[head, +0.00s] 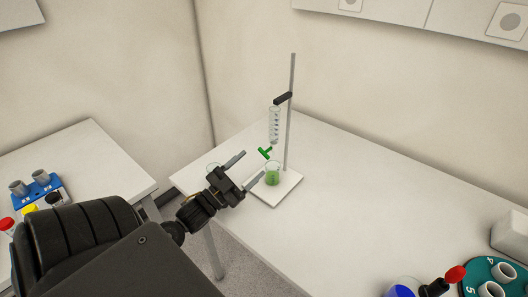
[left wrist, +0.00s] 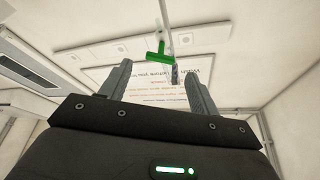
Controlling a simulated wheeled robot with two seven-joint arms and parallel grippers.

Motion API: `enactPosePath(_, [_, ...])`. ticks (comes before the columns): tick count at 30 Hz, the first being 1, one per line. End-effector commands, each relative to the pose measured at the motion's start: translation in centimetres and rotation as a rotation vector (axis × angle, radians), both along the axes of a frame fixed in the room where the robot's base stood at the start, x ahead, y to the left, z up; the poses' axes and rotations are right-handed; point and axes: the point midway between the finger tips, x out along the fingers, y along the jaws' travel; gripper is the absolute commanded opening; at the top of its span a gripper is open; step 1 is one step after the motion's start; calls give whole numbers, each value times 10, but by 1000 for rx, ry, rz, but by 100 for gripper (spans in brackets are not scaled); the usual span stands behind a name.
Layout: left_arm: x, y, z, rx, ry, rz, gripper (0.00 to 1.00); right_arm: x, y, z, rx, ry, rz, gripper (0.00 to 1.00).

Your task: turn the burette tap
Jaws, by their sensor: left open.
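The green burette tap (head: 265,152) sits at the lower end of the clear burette (head: 274,125), which a dark clamp holds on a grey stand rod (head: 290,110). A beaker with green liquid (head: 272,175) stands below on the white stand base (head: 289,188). My left gripper (head: 249,168) is open and empty, in front of the stand and a little below the tap. In the left wrist view, the tap (left wrist: 157,52) shows beyond the fingertips, above the gap between the open fingers (left wrist: 159,78). My right gripper is not in view.
A teal rack (head: 480,273), a blue-filled vessel (head: 401,289) and a red-topped item (head: 455,274) are at the lower right. The table (head: 370,190) is clear right of the stand.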

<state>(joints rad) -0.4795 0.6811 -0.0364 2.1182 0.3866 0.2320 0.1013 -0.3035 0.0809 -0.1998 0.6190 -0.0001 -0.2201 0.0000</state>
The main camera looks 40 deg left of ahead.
Motion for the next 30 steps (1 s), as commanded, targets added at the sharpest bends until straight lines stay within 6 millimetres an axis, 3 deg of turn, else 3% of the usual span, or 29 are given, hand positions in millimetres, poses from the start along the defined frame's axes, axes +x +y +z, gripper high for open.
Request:
enactPosePath(6, [32,-5,17,0,-3,1,62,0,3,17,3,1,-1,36])
enactPosePath(12, [52,-7,22,0,0,3,62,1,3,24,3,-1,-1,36])
enactPosePath(23, [57,-8,22,0,1,4,62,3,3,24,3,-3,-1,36])
enactPosePath(30, [56,-8,22,0,1,4,30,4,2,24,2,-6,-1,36])
